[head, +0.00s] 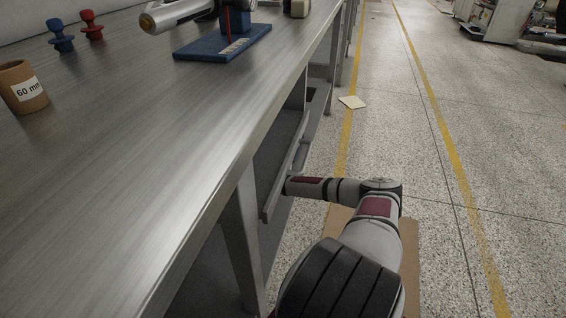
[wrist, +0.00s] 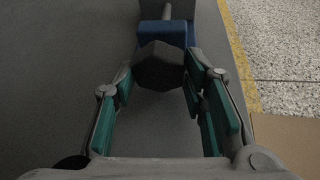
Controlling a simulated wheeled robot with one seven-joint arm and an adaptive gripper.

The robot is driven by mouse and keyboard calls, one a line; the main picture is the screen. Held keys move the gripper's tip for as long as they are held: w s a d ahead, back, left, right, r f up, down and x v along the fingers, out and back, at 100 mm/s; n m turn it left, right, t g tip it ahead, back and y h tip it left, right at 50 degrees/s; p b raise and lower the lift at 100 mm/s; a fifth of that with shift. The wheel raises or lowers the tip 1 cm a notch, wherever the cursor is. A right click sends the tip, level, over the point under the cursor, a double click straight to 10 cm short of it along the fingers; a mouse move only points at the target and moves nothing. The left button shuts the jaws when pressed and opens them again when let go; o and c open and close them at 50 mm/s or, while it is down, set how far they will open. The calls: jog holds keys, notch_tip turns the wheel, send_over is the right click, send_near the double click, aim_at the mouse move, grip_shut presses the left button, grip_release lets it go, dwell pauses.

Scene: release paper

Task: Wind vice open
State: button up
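In the wrist view a dark faceted knob (wrist: 158,66) stands in front of a blue block (wrist: 168,33), with a grey rod beyond it. These look like parts of the vice; the rest of it is not clear. My gripper (wrist: 157,78) is open, its teal-padded fingers spread on either side of the knob. The right fingertip is close to the knob's edge; I cannot tell if it touches. In the head view my arm reaches low beside the bench, and the bench hides the gripper and knob.
The metal bench (head: 140,180) fills the left, its edge above my gripper. On it are a labelled brown cylinder (head: 23,88), blue (head: 60,36) and red (head: 91,25) pieces, and a blue-based stand (head: 222,44). Open floor (head: 420,130) lies right, with a paper sheet (head: 351,102).

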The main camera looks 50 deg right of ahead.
jog(key=shift+c, duration=1.3)
jog(key=shift+w+a+r+n+g+p, duration=0.1)
jog(key=shift+r+n+g+p, duration=0.3)
jog(key=shift+p, duration=0.6)
jog(key=shift+f+n+g+p, duration=0.3)
jog(key=shift+f+n+p, duration=0.05)
jog(key=shift+n+p, duration=0.4)
jog(key=o, duration=1.1)
jog(key=shift+o, duration=0.2)
jog(key=v, duration=1.2)
jog(key=shift+f, duration=0.2)
